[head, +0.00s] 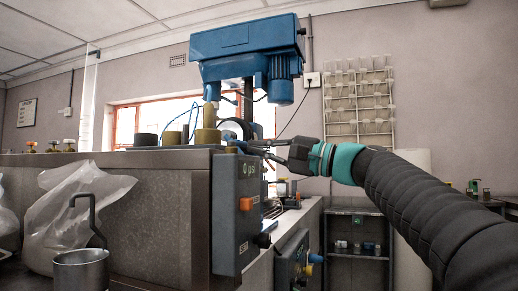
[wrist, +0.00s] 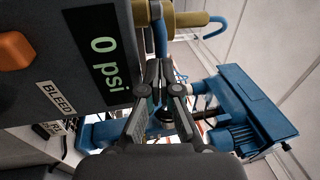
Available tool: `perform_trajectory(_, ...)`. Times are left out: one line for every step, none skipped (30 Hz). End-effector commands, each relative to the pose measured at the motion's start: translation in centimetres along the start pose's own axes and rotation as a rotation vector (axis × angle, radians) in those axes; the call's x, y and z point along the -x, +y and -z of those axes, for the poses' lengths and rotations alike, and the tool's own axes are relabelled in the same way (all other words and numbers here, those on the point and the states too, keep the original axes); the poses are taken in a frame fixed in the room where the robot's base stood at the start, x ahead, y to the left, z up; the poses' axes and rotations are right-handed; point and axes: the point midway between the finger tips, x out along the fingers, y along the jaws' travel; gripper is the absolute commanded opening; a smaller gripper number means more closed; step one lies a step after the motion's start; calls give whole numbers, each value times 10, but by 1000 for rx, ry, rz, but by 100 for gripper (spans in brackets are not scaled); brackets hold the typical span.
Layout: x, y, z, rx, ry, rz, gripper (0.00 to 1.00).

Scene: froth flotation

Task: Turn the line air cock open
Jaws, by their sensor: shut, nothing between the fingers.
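A dark grey panel box (head: 228,225) hangs on the end of the grey bench. In the wrist view the box's display (wrist: 103,50) reads 0 psi. My gripper (head: 252,147) is at the top right edge of the box, with its fingers pointing left. In the wrist view my gripper (wrist: 159,72) has its fingertips close together, shut and empty, beside the display. A blue part (wrist: 159,38) shows just beyond the tips, near a brass-coloured cylinder (wrist: 184,19). I cannot tell whether this blue part is the line air cock, or whether the tips touch it.
A blue motor-driven machine (head: 247,43) stands above. A metal mug (head: 82,271) and plastic bag (head: 70,205) are at left. A lower control box (head: 292,262) is at right.

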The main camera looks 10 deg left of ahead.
Motion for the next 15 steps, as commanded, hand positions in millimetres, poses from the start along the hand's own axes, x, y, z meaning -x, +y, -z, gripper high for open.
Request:
perform_trajectory(9,3,2,1,3,0,0)
perform_trajectory(13,3,2,1,2,0,0)
perform_trajectory(20,4,2,0,1,0,0)
perform_trajectory(26,4,3,0,1,0,0)
perform_trajectory(31,5,3,0,-2,0,0)
perform_trajectory(40,2,4,0,1,0,0)
perform_trajectory(46,2,4,0,-1,0,0)
perform_trajectory(53,2,4,0,0,1,0)
perform_trajectory(61,2,5,-1,-2,0,0)
perform_trajectory(67,2,6,-1,-1,0,0)
perform_trajectory(73,2,6,-1,-2,0,0)
perform_trajectory(80,2,6,-1,-2,0,0)
perform_trajectory(86,2,7,-1,-3,0,0)
perform_trajectory(91,2,7,-1,-3,0,0)
perform_trajectory(98,2,7,-1,-3,1,0)
